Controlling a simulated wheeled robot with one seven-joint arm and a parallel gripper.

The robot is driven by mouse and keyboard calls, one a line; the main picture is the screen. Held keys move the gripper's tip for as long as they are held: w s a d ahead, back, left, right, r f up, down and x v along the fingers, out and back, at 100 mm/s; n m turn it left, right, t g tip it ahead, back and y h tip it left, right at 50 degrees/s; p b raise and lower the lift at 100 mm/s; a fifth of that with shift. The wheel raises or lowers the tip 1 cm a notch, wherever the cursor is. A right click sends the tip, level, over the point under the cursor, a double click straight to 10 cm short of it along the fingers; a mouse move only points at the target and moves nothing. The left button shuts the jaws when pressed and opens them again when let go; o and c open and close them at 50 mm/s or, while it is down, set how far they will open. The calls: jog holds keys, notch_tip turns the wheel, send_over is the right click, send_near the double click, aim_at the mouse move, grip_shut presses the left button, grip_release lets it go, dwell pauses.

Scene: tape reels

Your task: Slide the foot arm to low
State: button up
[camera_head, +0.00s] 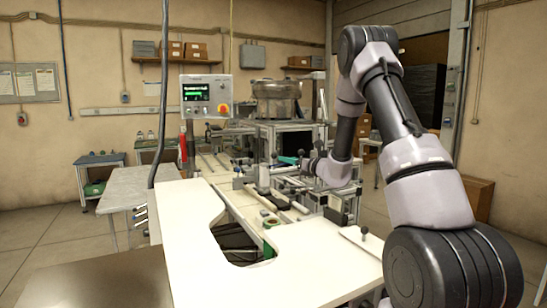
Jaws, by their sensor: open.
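The machine (290,180) stands beyond the white worktop, with rails, posts and small black knobs along it. I cannot tell for certain which of these parts is the foot arm, and no low mark is readable. My arm comes in from the right, and my gripper (293,161) is over the machine's middle, near its upright posts. It is small in the view, with a teal part at its tip. It is open, and I see nothing held in it. Its distance from the posts is unclear.
The white worktop (310,262) has a cutout in its middle. A black-knobbed pin (364,233) stands on a white plate at right. A control panel (207,96) and metal bowl (276,99) rise behind.

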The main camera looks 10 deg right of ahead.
aim_at(276, 156)
jog(key=x, duration=1)
grip_shut()
dwell(1.2)
